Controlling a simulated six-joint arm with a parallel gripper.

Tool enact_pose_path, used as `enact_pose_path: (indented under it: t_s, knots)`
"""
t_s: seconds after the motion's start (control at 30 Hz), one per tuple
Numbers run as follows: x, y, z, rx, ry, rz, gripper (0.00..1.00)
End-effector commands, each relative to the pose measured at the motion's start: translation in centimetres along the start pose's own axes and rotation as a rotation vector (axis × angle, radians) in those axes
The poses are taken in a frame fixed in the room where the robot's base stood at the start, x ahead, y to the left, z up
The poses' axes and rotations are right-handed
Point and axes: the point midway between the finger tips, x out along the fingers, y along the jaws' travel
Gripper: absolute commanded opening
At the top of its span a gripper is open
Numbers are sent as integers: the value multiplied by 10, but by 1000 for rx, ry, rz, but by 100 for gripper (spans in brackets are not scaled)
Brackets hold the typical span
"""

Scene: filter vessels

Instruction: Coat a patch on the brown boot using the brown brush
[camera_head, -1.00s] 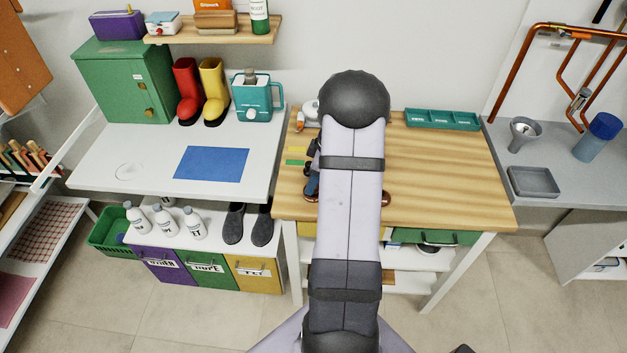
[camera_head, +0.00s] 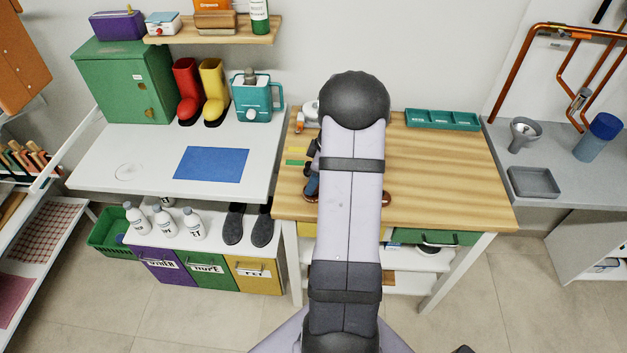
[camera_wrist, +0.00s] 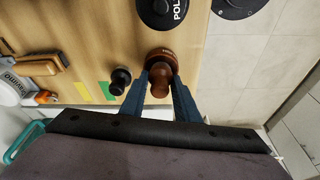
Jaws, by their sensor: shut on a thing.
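In the wrist view, my gripper (camera_wrist: 163,80) has its two blue fingers on either side of the knob of a brown brush (camera_wrist: 166,57), shut on it. The brush has a round brown base and is close to the wooden bench; I cannot tell if it touches it. A dark, similarly shaped brush (camera_wrist: 120,79) stands just left of it. In the head view my arm hides most of the gripper. A brown, rounded object (camera_head: 387,199) shows right of my arm near the front edge; I cannot tell if it is the brown boot.
Black round tins (camera_wrist: 163,8) sit near the front edge in the wrist view. Yellow and green strips, a wooden-handled tool (camera_wrist: 40,66) and a white container (camera_wrist: 10,90) lie toward the back. The bench (camera_head: 445,170) is clear at right, before a teal tray (camera_head: 442,119).

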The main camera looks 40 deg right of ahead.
Motion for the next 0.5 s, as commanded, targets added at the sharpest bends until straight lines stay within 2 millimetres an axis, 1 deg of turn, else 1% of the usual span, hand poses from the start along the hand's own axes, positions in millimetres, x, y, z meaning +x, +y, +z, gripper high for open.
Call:
enact_pose_path:
  t_s: [0.03,0.23,0.5]
  knots:
    - [2,-2,1,1,-2,-5,11]
    - [0,-2,1,1,-2,-6,11]
    - [-16,-1,-4,0,-1,-4,11]
